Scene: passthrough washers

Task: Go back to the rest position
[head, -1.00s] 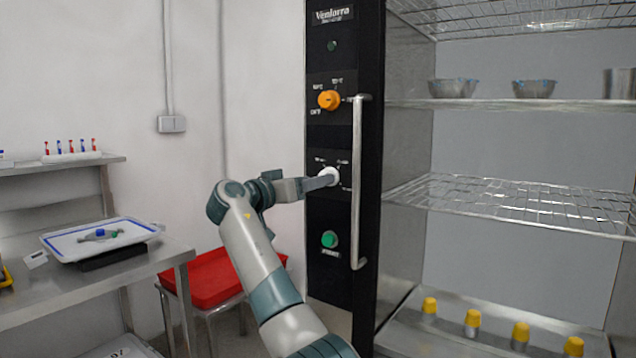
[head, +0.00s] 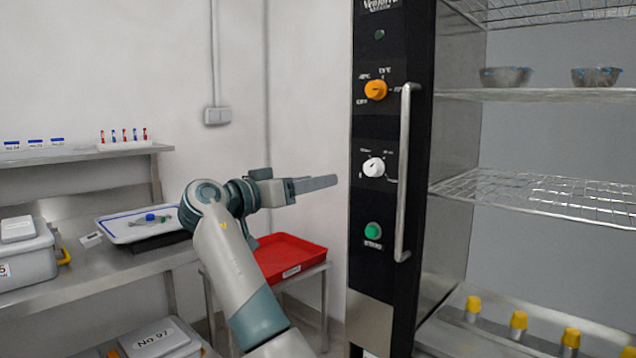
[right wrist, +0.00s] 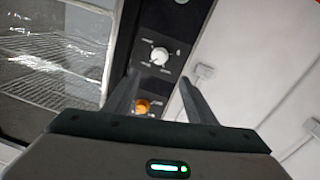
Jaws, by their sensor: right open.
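My right gripper (head: 318,183) is open and empty, held in the air to the left of the black control panel (head: 372,210) of the washer. Its two fingers (right wrist: 158,95) stand apart in the right wrist view. The white knob (head: 373,167) is on the panel, apart from the fingertips; it also shows in the right wrist view (right wrist: 159,56), ahead of the fingers. The orange knob (head: 376,91) sits above it, and the orange knob shows between the fingers in the right wrist view (right wrist: 142,105). A green button (head: 373,231) is below. My left gripper is out of view.
A vertical metal handle (head: 404,170) stands out from the panel's right edge. The washer's wire rack (head: 540,197) is to the right. A red tray (head: 285,258) on a stand is below my right arm. A steel table (head: 95,268) with a white tray (head: 135,224) is at left.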

